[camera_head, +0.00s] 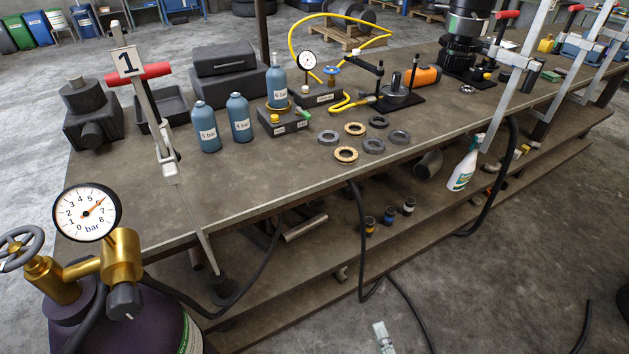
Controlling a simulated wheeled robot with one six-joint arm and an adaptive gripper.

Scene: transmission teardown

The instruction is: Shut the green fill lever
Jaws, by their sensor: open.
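A small green lever (303,114) sticks up at the right end of a dark fill block (285,124) on the workbench. It looks tilted; its exact setting is too small to tell. A blue-grey bottle (277,86) stands upright on this block, with a brass ring at its base and a yellow knob (275,119) at the block's front left. My gripper is not in view.
Two blue-grey bottles (205,128) (239,118) stand left of the block; several rings (346,154) lie to its right. A clamp (155,120) marked 1 rises at the bench's front left. A gauge (87,212) on a purple cylinder fills the lower left.

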